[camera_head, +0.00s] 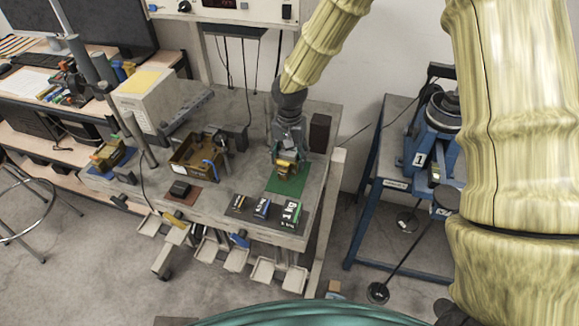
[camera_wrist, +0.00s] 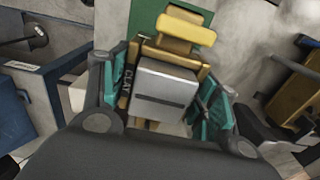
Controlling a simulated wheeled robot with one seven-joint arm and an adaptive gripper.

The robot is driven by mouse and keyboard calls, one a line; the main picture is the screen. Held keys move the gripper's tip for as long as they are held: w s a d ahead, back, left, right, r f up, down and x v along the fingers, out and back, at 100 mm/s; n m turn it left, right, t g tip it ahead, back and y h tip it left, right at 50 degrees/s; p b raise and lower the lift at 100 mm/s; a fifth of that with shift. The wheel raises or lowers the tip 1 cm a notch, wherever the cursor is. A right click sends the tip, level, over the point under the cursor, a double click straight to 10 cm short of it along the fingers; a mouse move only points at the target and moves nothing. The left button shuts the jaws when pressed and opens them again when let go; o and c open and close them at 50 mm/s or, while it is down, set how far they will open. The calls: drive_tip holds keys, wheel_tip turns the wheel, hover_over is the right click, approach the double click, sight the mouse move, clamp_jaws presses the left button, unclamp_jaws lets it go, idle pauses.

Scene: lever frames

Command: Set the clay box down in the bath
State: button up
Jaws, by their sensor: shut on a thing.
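The clay box (camera_head: 288,169) is a small brass-brown box with a yellow bar on it, over the green mat (camera_head: 287,186) in the head view. In the wrist view the box (camera_wrist: 165,88) has a grey metal top and the word CLAY on its left side. My gripper (camera_head: 288,155) is shut on it, with teal fingers on both sides (camera_wrist: 162,100). I cannot tell whether the box touches the mat. The bath (camera_head: 181,160), a brown open box, stands left of my gripper on the bench. In the wrist view, what looks like the bath (camera_wrist: 293,103) is at the right edge.
Several dark labelled blocks (camera_head: 262,208) lie along the bench's front edge. A dark block sits on a red-brown mat (camera_head: 184,198) in front of the bath. A dark upright box (camera_head: 320,133) stands right of my gripper. A blue machine (camera_head: 431,140) stands on a separate table at right.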

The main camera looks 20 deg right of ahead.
drive_tip(key=shift+r+p, duration=0.85)
drive_tip(key=shift+r, duration=0.6)
